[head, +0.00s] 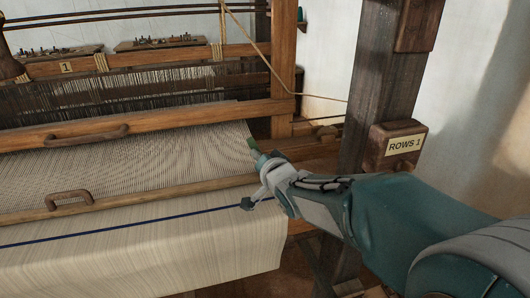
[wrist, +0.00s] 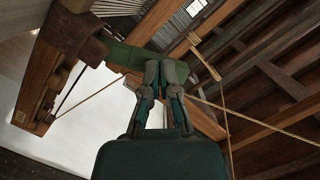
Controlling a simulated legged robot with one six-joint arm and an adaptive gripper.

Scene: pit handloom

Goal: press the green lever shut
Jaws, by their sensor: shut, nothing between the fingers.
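The green lever (wrist: 122,54) shows in the wrist view as a dark green bar running from a wooden block at upper left to just behind my fingertips. In the head view only a small green end (head: 252,143) shows at the right edge of the cloth, just beyond my gripper (head: 259,161). My gripper also shows in the wrist view (wrist: 163,68). Its fingers are shut with nothing held, and their tips overlap the lever's near end. I cannot tell whether they touch it. The fingers hide part of that end.
The wooden loom beam (head: 150,194) with a handle and the striped cloth (head: 150,245) lie left of my arm. A dark post (head: 372,90) with a box marked ROWS 1 (head: 397,145) stands behind my arm. Cords run near the lever in the wrist view.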

